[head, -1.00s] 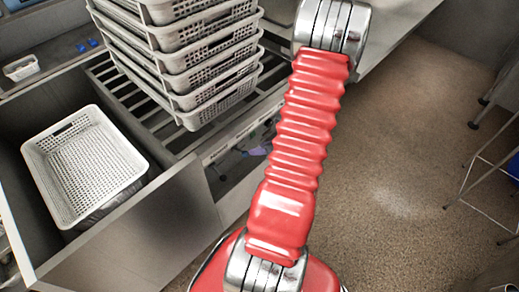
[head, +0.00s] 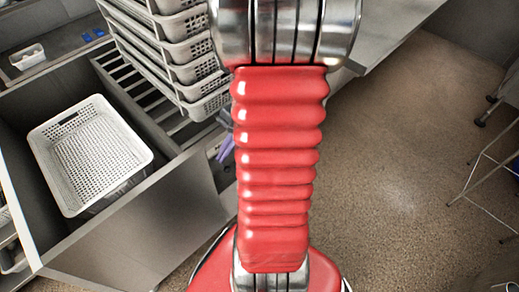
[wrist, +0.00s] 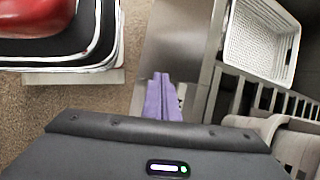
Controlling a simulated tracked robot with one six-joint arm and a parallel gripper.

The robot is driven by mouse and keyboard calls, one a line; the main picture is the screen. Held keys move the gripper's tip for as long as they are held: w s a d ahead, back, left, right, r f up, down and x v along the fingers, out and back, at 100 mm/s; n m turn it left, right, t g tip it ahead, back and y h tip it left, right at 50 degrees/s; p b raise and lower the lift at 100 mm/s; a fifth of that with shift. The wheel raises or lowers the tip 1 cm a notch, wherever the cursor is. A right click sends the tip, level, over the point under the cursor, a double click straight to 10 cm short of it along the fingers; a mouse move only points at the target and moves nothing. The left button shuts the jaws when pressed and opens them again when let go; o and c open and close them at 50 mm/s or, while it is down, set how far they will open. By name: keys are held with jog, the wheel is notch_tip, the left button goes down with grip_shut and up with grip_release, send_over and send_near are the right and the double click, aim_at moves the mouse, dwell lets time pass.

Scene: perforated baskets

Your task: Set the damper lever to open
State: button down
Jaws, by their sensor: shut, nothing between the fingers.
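I cannot make out the damper lever in either view. My gripper shows as purple fingers (wrist: 160,80) in the wrist view, pressed together with nothing between them. Their tips lie over the lower end of the grey steel panel (wrist: 180,40), beside a pale patch that is too small to read. In the head view the purple fingers (head: 227,148) show just left of my red arm, near the front of the steel bench. My arm hides much of the bench front there.
A stack of perforated grey baskets (head: 185,52) stands on a slatted rack (head: 128,85). One white basket (head: 90,150) sits in the open steel bay at left. A small white tray (head: 27,57) lies behind. The brown floor (head: 400,160) at right is mostly clear.

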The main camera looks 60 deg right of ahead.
jog(key=a+r+n+t+h, duration=0.1)
jog(key=a+r+n+h, duration=0.3)
jog(key=a+r+n, duration=1.4)
jog(key=a+r, duration=0.3)
jog(key=shift+s+n+t, duration=0.15)
jog(key=shift+n+t, duration=0.25)
jog(key=shift+a, duration=0.1)
